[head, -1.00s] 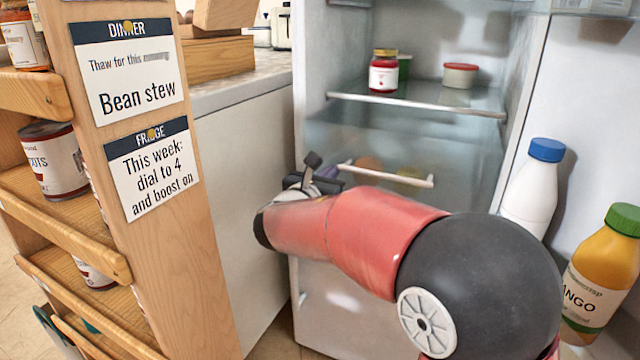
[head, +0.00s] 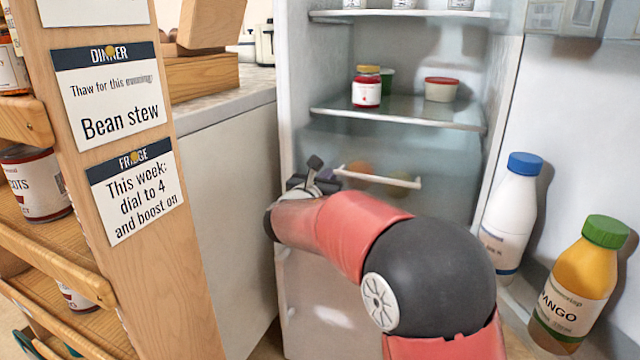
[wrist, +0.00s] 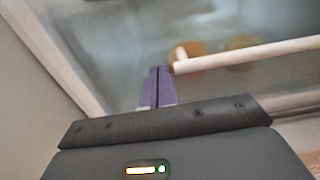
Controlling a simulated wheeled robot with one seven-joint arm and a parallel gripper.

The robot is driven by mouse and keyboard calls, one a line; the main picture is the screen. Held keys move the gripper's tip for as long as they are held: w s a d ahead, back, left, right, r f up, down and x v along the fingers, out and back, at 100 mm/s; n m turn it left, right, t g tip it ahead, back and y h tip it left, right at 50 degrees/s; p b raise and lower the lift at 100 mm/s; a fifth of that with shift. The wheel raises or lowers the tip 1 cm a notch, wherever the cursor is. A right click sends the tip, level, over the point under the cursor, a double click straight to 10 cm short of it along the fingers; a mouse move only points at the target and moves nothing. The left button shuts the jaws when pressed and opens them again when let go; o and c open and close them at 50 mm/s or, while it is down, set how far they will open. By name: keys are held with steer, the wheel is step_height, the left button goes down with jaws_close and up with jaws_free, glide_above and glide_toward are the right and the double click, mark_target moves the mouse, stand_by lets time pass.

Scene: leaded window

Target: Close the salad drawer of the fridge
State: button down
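The salad drawer (head: 447,192) is a see-through bin low in the open fridge, with a pale bar handle (head: 376,178) across its front. Round orange and yellowish items show blurred through it. How far it stands out is hard to tell. My gripper (head: 337,171) is at the left end of the handle, partly hidden behind my wrist in the head view. In the wrist view its purple fingers (wrist: 155,86) are together with nothing between them. Their tips point at the drawer front, just left of the handle (wrist: 245,54); contact is unclear.
A glass shelf (head: 400,117) above the drawer holds a red jar (head: 367,87) and a red-lidded tub (head: 441,90). A white bottle (head: 510,215) and a mango bottle (head: 578,290) stand in the door at right. A wooden rack (head: 170,270) and a counter (head: 228,200) flank the left.

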steer(key=p+x, duration=0.2)
steer(key=x, duration=1.1)
steer(key=shift+p, duration=0.35)
steer(key=shift+w, duration=0.2)
steer(key=shift+r, duration=0.15)
steer(key=shift+d+r, duration=0.1)
